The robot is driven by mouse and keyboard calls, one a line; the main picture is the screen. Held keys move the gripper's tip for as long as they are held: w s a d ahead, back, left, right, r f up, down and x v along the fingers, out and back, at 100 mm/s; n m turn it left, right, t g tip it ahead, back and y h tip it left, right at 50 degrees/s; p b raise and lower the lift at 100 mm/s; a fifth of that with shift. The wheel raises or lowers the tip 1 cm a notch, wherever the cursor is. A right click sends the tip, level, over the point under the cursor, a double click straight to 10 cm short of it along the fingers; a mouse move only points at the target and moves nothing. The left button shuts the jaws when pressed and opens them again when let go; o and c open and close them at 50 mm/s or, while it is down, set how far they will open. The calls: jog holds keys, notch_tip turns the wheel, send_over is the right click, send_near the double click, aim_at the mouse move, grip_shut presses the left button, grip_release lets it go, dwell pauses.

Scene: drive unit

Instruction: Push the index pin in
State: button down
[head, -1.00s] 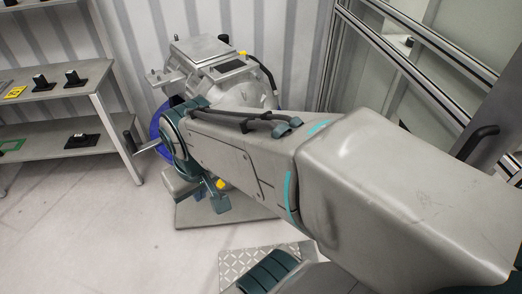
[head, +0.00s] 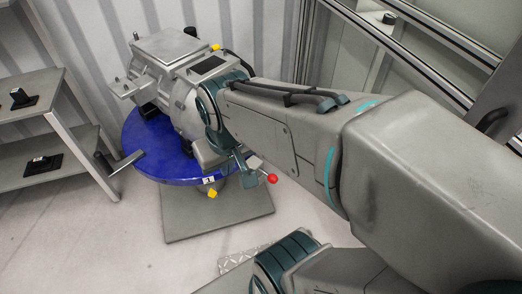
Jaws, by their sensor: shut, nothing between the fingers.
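A small red ball knob (head: 271,178) on a short stem sticks out at the right side of the turntable; it looks like the index pin. How far it stands out is too small to tell. My gripper (head: 246,179), dark teal, points down just left of the knob with a small gap in the picture. Its fingers are shut and look empty, though partly lost against the grey parts behind. The grey drive unit (head: 163,48) sits on the blue round turntable (head: 165,168). My arm hides the unit's right side.
A yellow knob (head: 211,193) sits below the label "1" on the turntable's edge. A crank handle (head: 125,163) sticks out left. A grey shelf (head: 40,100) stands left, and a metal-framed glass panel (head: 350,60) right.

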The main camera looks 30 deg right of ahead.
aim_at(276, 181)
jog(key=w+d+f+m+y+b, duration=0.1)
jog(key=d+f+m+y+b, duration=0.35)
jog(key=f, duration=0.45)
jog(key=w+d+f+m+y+b, duration=0.1)
jog(key=d+f+m+y+b, duration=0.15)
jog(key=f+m+b, duration=0.55)
jog(key=w+d+f+m+y+b, duration=0.1)
jog(key=d+f+m+y+b, duration=0.25)
jog(key=f, duration=0.65)
jog(key=s+d+f+m+t+h+b, duration=0.1)
jog(key=d+f+m+t+h+b, duration=0.1)
jog(key=d+f+m+t+b, duration=0.4)
jog(key=s+d+f+m+t+h+b, duration=0.2)
jog(key=d+f+m+t+b, duration=0.3)
jog(key=d+f, duration=0.8)
jog(key=d+m+t+h, duration=0.1)
jog(key=m+t, duration=0.2)
jog(key=m, duration=0.2)
jog(key=shift+s+f+m+t+b, duration=0.25)
jog(key=shift+s+m+t+b, duration=0.05)
jog(key=shift+b, duration=0.1)
jog(key=shift+w+a+h, duration=0.1)
jog(key=shift+h, duration=0.15)
jog(key=b+x, duration=0.3)
jog(key=x, duration=1.1)
jog(key=shift+b, duration=0.4)
